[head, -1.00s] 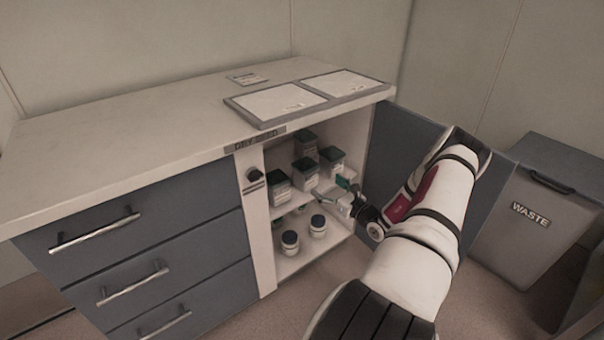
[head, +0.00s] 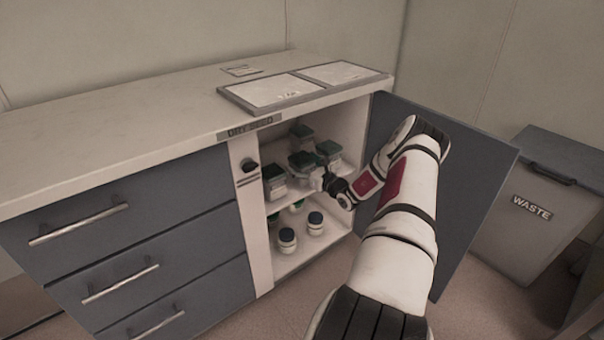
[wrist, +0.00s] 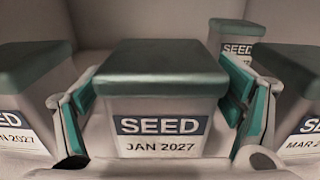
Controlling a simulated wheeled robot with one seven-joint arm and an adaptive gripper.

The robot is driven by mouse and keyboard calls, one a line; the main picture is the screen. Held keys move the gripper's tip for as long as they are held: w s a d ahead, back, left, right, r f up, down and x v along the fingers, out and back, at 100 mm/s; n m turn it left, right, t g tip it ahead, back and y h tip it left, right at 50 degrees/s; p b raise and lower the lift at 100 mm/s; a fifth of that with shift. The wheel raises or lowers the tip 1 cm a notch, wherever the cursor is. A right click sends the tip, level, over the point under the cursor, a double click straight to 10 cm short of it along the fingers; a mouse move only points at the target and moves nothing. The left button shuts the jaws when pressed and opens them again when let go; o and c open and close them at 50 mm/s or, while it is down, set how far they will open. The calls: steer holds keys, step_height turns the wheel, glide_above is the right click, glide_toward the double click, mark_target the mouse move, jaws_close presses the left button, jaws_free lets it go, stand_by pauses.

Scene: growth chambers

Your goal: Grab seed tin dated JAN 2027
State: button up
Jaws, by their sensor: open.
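The seed tin labelled JAN 2027 (wrist: 160,105) stands upright in the centre of the wrist view, with a dark green lid and a pale body. In the head view it is in the cupboard on the upper shelf, partly hidden by my gripper (head: 318,176). My gripper (wrist: 162,110) is open, with one green-padded finger on each side of this tin. I cannot tell whether the pads touch it.
A tin reading "N 2027" (wrist: 30,100) stands close on the left, its label cut off. A tin labelled MAR 2 (wrist: 295,100) stands close on the right. Another SEED tin (wrist: 236,40) is behind. Jars (head: 287,240) stand below. The cupboard door (head: 470,170) is open.

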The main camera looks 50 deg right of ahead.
steer(key=c, duration=1.4)
steer(key=shift+r, duration=0.2)
